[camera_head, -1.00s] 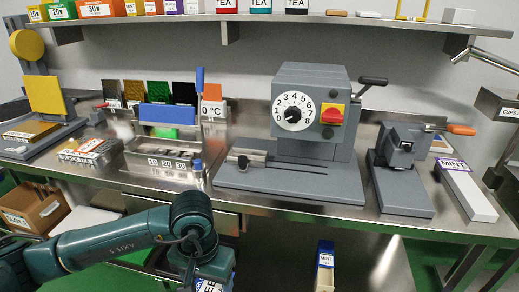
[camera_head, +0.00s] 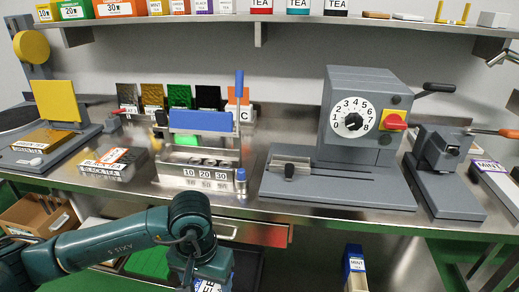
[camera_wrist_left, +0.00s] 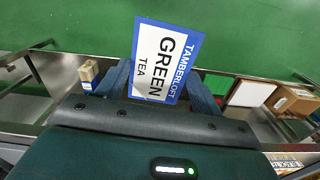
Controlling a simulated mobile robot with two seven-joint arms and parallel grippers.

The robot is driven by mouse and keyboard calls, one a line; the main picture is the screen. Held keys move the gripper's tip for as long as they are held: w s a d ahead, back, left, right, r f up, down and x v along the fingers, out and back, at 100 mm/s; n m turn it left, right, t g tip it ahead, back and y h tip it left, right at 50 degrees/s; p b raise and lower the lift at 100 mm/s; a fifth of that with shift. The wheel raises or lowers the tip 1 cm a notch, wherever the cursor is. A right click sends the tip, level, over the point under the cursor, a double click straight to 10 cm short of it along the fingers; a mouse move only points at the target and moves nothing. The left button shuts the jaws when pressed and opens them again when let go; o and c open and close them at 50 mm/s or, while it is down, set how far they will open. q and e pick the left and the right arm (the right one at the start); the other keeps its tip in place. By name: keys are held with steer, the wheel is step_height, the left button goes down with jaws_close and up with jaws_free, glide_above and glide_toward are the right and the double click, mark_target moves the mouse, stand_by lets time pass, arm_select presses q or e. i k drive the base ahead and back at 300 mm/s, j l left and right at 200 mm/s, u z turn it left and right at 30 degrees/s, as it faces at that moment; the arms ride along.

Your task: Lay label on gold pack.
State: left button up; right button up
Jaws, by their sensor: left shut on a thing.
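My left gripper (camera_wrist_left: 160,92) is shut on a white label with a blue border (camera_wrist_left: 165,58), printed "TAMBERLOFT GREEN TEA". The label stands out beyond the fingers over the green floor in the left wrist view. In the head view a small part of the label (camera_head: 212,286) shows at the bottom edge, below my left wrist. A flat gold pack (camera_head: 45,138) lies on a grey machine with a yellow plate at the far left of the bench, well away from the gripper. My right gripper is not in view.
On the bench stand a rack with a blue bar (camera_head: 200,121), a dial machine (camera_head: 345,145) and a grey press (camera_head: 440,165). A black tea pack (camera_head: 112,164) lies between the gold pack and the rack. A shelf (camera_head: 270,18) runs above. An open brown box (camera_head: 35,215) sits low left.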

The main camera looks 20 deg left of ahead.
mark_target(41, 138)
steer(key=j, duration=0.95)
steer(key=k+j+z, duration=0.15)
steer(key=j, duration=1.7)
steer(key=j+z, duration=0.1)
steer(key=j, duration=1.7)
